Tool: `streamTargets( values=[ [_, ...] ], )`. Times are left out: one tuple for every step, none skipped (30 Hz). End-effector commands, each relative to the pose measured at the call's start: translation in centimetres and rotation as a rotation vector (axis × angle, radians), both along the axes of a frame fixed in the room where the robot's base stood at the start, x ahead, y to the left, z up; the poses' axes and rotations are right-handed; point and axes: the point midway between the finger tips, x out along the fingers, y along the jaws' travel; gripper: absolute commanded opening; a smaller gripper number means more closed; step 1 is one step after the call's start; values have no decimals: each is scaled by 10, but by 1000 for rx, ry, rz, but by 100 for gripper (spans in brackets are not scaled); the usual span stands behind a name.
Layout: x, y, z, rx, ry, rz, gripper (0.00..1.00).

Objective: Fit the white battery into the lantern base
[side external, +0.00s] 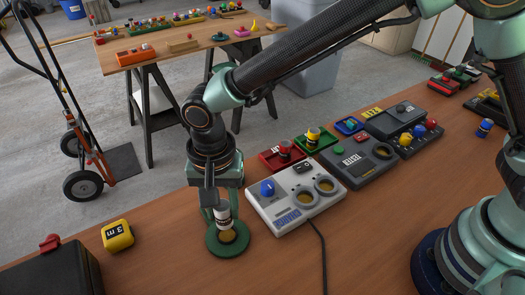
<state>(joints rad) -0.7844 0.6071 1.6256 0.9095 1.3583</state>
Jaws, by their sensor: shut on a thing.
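The white battery (223,214) is upright between the jaws of my gripper (217,207), which is shut on it. The battery has a dark band at its lower part. The round green lantern base (214,248) stands on the wooden bench directly below, with an upright post beside the battery. A brass-coloured disc (229,236) shows in the base just under the battery. The battery's lower end is at or just above this disc; I cannot tell whether they touch.
A grey device (284,214) with a blue knob and a cable lies close to the right. A yellow block (117,236) and a black case (50,275) stand to the left. Bare bench (370,220) is at the right front.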

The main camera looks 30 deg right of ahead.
Motion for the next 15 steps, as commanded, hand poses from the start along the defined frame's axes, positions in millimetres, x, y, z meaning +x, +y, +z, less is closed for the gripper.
streamTargets(
  values=[
    [0, 0, -6, -1, 1, 0, 0],
    [0, -1, -9, -2, 1, 0, 0],
    [0, -1, -13, -2, 1, 0, 0],
    [0, 0, -16, -1, 1, -1, 0],
    [0, 0, -18, 0, 0, -1, 0],
    [0, 0, -21, -1, 1, -1, 0],
    [0, 0, -24, -1, 1, -1, 0],
    [0, 0, -26, -1, 1, -1, 0],
    [0, 0, -28, 0, 0, -1, 0],
    [0, 0, -29, 1, -1, -1, 0],
    [0, 0, -31, 1, -1, -1, 0],
    [0, 0, -32, 0, 0, -1, 0],
    [0, 0, -33, 0, 0, -1, 0],
    [0, 0, -34, 0, 0, -1, 0],
    [0, 0, -35, 1, -1, -1, 0]
  ],
)
